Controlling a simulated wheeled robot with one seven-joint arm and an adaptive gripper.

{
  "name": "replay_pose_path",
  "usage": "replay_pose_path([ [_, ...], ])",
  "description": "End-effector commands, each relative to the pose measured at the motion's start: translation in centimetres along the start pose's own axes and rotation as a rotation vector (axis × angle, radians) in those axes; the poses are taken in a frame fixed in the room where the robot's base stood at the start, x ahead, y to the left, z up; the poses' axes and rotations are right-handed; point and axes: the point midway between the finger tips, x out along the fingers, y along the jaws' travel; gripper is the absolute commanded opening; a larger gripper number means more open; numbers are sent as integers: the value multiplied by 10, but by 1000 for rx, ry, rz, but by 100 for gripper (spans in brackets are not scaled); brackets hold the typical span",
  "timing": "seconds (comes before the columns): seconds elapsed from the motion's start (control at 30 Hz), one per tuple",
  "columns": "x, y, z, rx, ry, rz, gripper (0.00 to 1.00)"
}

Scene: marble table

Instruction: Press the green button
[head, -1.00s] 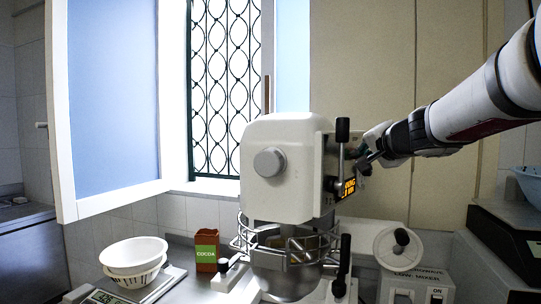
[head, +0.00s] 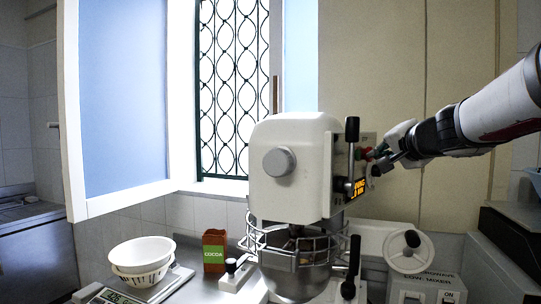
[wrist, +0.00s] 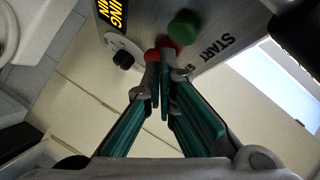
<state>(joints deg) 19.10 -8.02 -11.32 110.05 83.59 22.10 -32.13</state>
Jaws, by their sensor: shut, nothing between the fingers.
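The green button (wrist: 184,27) is a round knob on the mixer's grey control panel, beside the printed word START. In the wrist view it stands clear of my fingers, above and right of their tips. My gripper (wrist: 160,55) is shut and empty, with its tips over or close to a red button (wrist: 168,42) that they partly hide. Whether they touch it I cannot tell. In the head view my gripper (head: 378,157) is at the right side of the white mixer (head: 290,165), by the panel, where the buttons are small and unclear.
A black lever (head: 351,135) rises beside the panel in the head view. A cocoa box (head: 214,251) and a white bowl (head: 142,252) on a scale stand left of the mixer.

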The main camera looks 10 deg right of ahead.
Motion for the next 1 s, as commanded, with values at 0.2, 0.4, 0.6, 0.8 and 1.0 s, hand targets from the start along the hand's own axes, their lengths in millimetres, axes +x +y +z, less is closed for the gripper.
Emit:
replay_pose_path([
  [0.2, -14, 11, -10, 0, 3, 2, 0],
  [0.4, -26, 20, -19, 1, 2, 1, 0],
  [0.6, -31, 24, -23, 0, 1, 2, 0],
  [0.8, -32, 24, -23, 0, 1, 2, 0],
  [1.0, -31, 23, -23, 0, 1, 1, 0],
])
